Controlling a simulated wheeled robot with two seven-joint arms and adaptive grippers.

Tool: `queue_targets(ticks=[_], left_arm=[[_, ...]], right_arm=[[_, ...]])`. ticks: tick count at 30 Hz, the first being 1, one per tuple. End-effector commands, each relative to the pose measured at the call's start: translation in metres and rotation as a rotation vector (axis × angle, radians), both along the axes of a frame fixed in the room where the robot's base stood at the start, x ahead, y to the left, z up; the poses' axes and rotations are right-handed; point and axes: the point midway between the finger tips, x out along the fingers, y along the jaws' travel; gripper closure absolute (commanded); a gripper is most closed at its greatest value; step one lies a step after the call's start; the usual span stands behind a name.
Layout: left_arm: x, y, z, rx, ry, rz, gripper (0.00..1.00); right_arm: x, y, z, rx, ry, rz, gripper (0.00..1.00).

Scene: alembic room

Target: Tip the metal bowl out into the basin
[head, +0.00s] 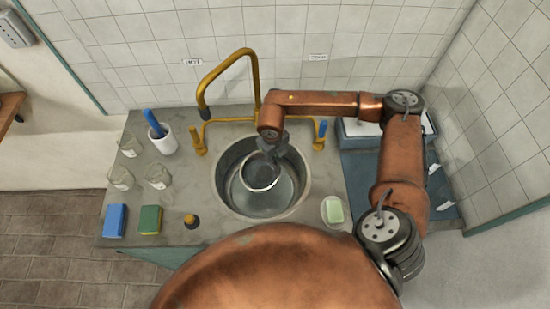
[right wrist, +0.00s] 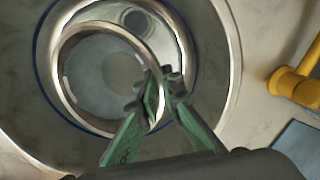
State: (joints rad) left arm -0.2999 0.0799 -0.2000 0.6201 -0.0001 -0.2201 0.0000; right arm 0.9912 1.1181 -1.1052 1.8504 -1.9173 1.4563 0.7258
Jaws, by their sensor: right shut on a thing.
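The metal bowl (head: 258,184) is over the round metal basin (head: 232,202), within its rim. In the right wrist view the bowl (right wrist: 72,62) shows as a shiny ring above the basin (right wrist: 210,60), its inside facing the camera. My right gripper (head: 272,152) comes in from the right over the basin. In the right wrist view its green fingers (right wrist: 158,98) are shut on the bowl's near rim. I cannot tell whether the bowl holds anything. My left gripper is not in view.
A brass tap (head: 229,62) arches behind the basin.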

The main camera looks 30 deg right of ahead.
Motion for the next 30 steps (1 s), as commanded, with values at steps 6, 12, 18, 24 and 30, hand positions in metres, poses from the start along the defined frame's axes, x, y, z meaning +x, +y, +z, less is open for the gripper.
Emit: queue_targets(ticks=[6,12,18,24,30], left_arm=[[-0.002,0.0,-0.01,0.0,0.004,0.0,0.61],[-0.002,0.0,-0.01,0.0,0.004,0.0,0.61],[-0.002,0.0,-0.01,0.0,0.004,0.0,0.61],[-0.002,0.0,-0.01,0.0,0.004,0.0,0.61],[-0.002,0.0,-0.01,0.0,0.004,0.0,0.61]], right_arm=[[-0.001,-0.002,-0.001,0.229,0.021,-0.005,1.0],[0.001,0.001,0.004,0.263,0.018,0.001,1.0],[0.0,0.001,0.004,0.261,0.021,0.011,1.0],[-0.003,0.006,0.007,0.259,0.039,0.146,1.0],[-0.009,0.015,0.015,0.253,0.073,0.421,1.0]])
